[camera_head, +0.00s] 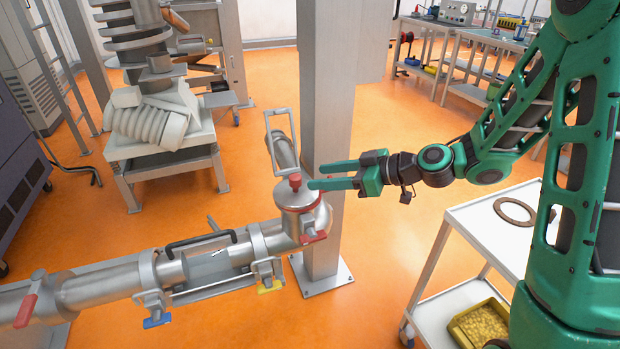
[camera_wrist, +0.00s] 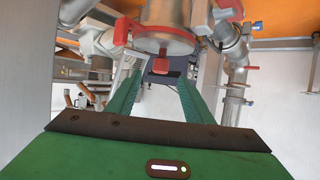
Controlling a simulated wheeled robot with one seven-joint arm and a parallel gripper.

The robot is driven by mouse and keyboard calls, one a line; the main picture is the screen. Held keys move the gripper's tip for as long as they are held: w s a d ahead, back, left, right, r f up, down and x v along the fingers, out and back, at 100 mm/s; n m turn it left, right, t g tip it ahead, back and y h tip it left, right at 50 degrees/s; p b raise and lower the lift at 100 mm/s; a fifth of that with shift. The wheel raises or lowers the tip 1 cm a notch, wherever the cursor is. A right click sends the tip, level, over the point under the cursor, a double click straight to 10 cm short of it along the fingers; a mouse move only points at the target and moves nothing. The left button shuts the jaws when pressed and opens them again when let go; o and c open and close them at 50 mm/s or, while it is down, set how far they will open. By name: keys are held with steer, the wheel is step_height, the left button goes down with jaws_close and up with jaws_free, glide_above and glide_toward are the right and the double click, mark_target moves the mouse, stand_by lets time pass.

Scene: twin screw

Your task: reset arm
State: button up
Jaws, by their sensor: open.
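My green arm reaches in from the right in the head view. My gripper (camera_head: 318,175) is open, its two green fingers pointing left at the steel pipe elbow. The elbow's round cap (camera_head: 297,196) has a red knob (camera_head: 295,181) on top, close to the fingertips. I cannot tell whether a finger touches it. In the wrist view my gripper (camera_wrist: 160,92) shows its fingers spread apart, with the red knob (camera_wrist: 160,65) ahead between them and nothing held.
A steel pipe (camera_head: 100,289) with red, blue and yellow clamp handles runs along the lower left. A grey post (camera_head: 327,110) stands behind the elbow. A white cart (camera_head: 480,220) with a brown ring (camera_head: 515,211) and a yellow bin (camera_head: 480,325) stands at right. Orange floor lies between.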

steer(key=s+d+f+m+g+h, duration=0.15)
steer(key=s+d+m+h, duration=0.25)
steer(key=s+d, duration=0.45)
steer(key=s+d+f+m+g+h, duration=0.1)
steer(key=s+d+m+g+h, duration=0.25)
steer(key=d, duration=0.75)
steer(key=s+d+r+m+h, duration=0.2)
steer(key=s+d+m, duration=0.3)
steer(key=s, duration=0.5)
steer(key=s+d+r+m+g+h, duration=0.1)
steer(key=s+d+r+m+h, duration=0.1)
steer(key=s+d+m, duration=0.4)
steer(key=s+d, duration=0.1)
steer(key=s, duration=0.3)
steer(key=shift+r, duration=0.15)
steer(key=shift+s+g, duration=0.15)
steer(key=shift+g, duration=0.15)
steer(key=c, duration=0.4)
steer(key=shift+s, duration=0.15)
